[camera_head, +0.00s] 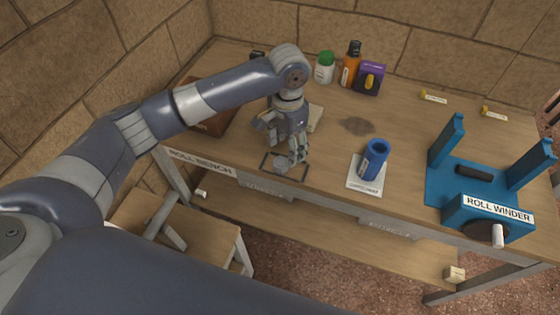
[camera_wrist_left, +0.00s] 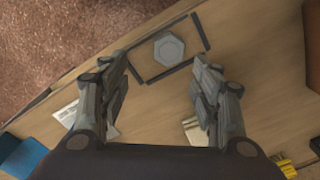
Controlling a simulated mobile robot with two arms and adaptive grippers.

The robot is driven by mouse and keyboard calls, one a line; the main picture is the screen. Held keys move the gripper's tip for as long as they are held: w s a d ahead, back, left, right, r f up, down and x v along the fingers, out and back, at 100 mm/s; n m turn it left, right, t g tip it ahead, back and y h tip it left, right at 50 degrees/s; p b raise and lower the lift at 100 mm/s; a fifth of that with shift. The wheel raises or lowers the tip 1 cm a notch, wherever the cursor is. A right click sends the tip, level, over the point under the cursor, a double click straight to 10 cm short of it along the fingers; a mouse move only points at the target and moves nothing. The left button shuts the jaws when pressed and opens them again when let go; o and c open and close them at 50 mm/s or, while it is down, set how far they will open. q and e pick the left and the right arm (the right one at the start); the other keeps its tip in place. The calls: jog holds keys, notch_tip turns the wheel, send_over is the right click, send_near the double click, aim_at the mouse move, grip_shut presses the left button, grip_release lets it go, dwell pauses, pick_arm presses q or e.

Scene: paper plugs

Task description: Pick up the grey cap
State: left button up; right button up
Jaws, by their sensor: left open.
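The grey cap (camera_wrist_left: 168,49) is a small hexagonal piece lying on the bench inside a dark outlined rectangle in the left wrist view. In the head view the grey cap (camera_head: 281,163) shows near the bench's front edge, partly beside the fingers. My left gripper (camera_head: 296,158) points down just behind and above it. In the left wrist view its two fingers (camera_wrist_left: 163,88) are spread apart with nothing between them, and the cap is beyond the fingertips. I cannot tell the exact height above the bench. My right gripper is in neither view.
A blue cylinder (camera_head: 375,160) stands on a white card right of the gripper. A blue roll winder (camera_head: 470,190) is at the right. A green-capped bottle (camera_head: 325,68), an orange bottle (camera_head: 350,66) and a purple box (camera_head: 370,79) stand at the back. A brown box (camera_head: 205,118) is left.

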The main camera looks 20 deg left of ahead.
aim_at(283, 160)
pick_arm(q)
jog(key=shift+w+a+f, duration=0.15)
jog(key=shift+f, duration=0.6)
jog(key=shift+w+a+f, duration=0.1)
jog(key=shift+a+f, duration=0.1)
jog(key=shift+f, duration=0.35)
jog(key=f, duration=0.2)
jog(key=f+p, duration=0.1)
jog(key=shift+w+a+f, duration=0.1)
jog(key=shift+a+f, duration=0.1)
jog(key=shift+f, duration=0.2)
jog(key=c, duration=0.8)
jog(key=shift+c, duration=0.2)
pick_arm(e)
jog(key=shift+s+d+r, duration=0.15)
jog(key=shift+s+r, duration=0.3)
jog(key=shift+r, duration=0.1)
